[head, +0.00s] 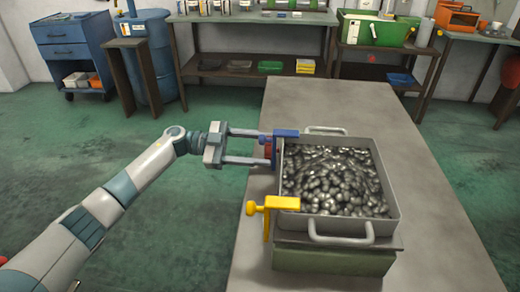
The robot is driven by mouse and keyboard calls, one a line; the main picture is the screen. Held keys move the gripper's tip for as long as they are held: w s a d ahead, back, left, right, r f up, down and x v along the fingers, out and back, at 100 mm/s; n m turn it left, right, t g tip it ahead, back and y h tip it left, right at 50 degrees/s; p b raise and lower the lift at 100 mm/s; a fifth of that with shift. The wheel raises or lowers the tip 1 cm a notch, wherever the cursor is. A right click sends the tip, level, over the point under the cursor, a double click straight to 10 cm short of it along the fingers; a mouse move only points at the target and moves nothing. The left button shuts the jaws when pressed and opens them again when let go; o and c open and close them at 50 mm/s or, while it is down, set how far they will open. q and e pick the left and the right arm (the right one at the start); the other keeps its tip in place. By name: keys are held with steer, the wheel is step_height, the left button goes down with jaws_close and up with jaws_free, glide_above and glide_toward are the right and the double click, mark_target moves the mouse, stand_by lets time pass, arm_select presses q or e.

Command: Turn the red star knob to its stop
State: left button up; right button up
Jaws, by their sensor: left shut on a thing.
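The red star knob (268,151) is a small red part just below the blue clamp (287,134), at the left wall of a metal tray (395,208). My left gripper (266,148) reaches in from the left with one finger above and one below the knob. It is shut on the knob, which is mostly hidden between the fingertips. A yellow clamp (280,203) grips the tray's near left corner. My right gripper is not in view.
The tray is full of shiny metal pieces and has a handle at each end. It stands on a green block (335,262) on a grey table (440,235). Benches, a blue barrel (160,55) and a blue cabinet (68,50) stand behind. The green floor on the left is clear.

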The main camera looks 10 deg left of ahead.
arm_select(q)
steer(key=o, duration=1.1)
steer(key=shift+c, duration=0.2)
steer(key=shift+a, duration=0.1)
steer(key=shift+a, duration=0.45)
steer(key=a+b, duration=0.3)
steer(key=a, duration=1.3)
steer(key=shift+w+a, duration=0.15)
steer(key=shift+a, duration=0.05)
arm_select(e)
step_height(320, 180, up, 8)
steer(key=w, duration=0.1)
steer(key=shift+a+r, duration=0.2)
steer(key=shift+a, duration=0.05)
arm_select(q)
steer(key=shift+r, duration=0.1)
